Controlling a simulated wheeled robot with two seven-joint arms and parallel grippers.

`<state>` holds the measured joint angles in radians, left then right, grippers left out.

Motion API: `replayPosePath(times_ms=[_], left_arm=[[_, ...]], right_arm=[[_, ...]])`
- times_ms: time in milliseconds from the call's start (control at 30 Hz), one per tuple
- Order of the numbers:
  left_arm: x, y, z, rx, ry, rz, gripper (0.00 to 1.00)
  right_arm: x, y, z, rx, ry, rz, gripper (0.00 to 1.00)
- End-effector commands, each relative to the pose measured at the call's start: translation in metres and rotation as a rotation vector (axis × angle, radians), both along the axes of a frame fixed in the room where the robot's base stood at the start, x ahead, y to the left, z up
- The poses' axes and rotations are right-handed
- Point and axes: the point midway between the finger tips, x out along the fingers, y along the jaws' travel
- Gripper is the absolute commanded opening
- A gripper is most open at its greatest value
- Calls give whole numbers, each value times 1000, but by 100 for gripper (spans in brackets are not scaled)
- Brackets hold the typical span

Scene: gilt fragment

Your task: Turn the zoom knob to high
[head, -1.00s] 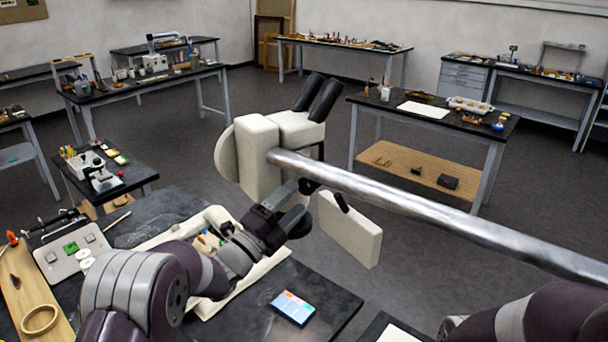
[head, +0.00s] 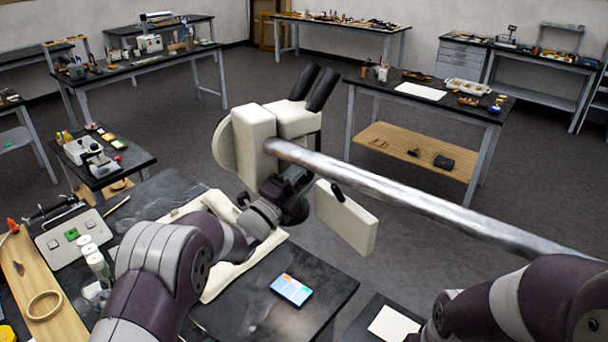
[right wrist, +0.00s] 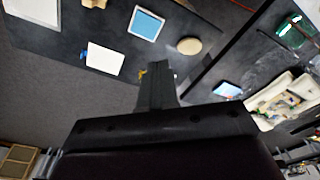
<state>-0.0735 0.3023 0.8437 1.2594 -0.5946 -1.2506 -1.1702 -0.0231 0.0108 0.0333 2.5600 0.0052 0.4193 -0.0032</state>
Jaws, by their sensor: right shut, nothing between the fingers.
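The cream microscope head (head: 254,140) with two black eyepieces (head: 313,88) hangs on a thick metal boom (head: 400,194) in the head view. My left gripper (head: 291,186) is at the head's underside, just below the boom. Its fingertips are dark and partly hidden, so I cannot tell whether they are open or touch anything. I cannot make out a zoom knob for certain; a small black stub (head: 337,192) shows by a cream panel (head: 345,221) right of the gripper. My right gripper (right wrist: 157,75) is shut and empty in the right wrist view.
The black worktable (head: 250,312) holds a cream padded tray (head: 217,291), a phone-like tablet (head: 291,290), a control box (head: 72,238) and a wooden board with a ring (head: 44,305). The boom crosses to the right edge. Other benches stand behind, with open floor between.

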Motion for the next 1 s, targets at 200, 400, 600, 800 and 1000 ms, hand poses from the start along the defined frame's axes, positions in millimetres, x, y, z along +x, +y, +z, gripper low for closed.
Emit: replayPosePath(times_ms=[200, 400, 600, 800, 1000], left_arm=[[-1, 0, 0, 155, 124, -2, 13], [-1, 0, -2, 186, 151, 0, 13], [-1, 0, -2, 186, 151, 0, 65], [-1, 0, -1, 184, 148, 0, 65], [-7, 5, -4, 184, 148, 1, 65]], right_arm=[[0, 0, -3, 0, 0, 0, 0], [0, 0, -3, 0, 0, 0, 0], [0, 0, -3, 0, 0, 0, 0], [0, 0, -2, 0, 0, 0, 0], [0, 0, -9, 0, 0, 0, 0]])
